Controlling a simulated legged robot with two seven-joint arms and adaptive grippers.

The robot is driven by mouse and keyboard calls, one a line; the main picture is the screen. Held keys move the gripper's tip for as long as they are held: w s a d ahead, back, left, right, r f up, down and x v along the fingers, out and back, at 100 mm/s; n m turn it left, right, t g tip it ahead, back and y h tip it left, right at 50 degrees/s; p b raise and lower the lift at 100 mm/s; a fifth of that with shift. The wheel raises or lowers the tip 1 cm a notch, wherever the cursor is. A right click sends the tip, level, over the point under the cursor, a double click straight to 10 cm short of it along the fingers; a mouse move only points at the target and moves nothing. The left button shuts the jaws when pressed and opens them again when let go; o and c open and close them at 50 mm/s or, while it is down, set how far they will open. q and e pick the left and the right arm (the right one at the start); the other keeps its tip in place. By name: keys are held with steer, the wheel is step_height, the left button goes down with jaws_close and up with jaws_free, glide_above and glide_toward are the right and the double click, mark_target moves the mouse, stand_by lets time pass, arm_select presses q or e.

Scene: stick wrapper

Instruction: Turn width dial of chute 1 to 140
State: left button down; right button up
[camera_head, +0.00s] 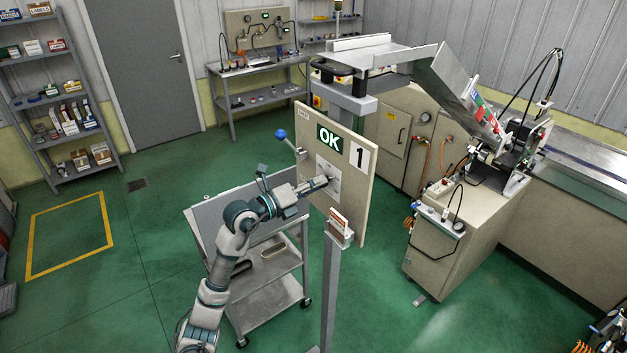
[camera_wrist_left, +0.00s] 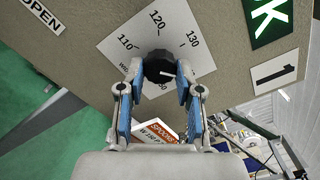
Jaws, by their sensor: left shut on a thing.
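The width dial (camera_wrist_left: 159,68) is a black knob with a white pointer line, on a white scale plate (camera_wrist_left: 112,48) reading 110, 120 and 130. In the left wrist view its pointer aims right and slightly down, past the 130 mark, toward the right finger. Any 140 label is hidden there. My left gripper (camera_wrist_left: 160,72) is shut on the dial, one finger on each side. In the head view the left gripper (camera_head: 322,184) is at the plate on the beige chute 1 panel (camera_head: 356,205) and hides the dial. My right gripper is not seen.
A green OK sign (camera_head: 329,139) and a "1" label (camera_head: 359,154) are on the panel. A blue-knobbed lever (camera_head: 281,134) sticks out at its left. A grey post (camera_head: 331,285) stands in front. A grey cart (camera_head: 270,297) is behind my left arm.

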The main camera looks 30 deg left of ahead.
arm_select(q)
steer(key=shift+f+n+p, duration=0.1)
steer(key=shift+n+p, duration=0.2)
steer(key=shift+n, duration=0.2)
steer(key=c, duration=0.9)
jaws_free()
steer(key=shift+o, duration=0.8)
steer(key=shift+w+f, duration=0.1)
steer(key=shift+w, duration=0.2)
steer(key=v, duration=1.2)
steer(key=shift+w+f, duration=0.1)
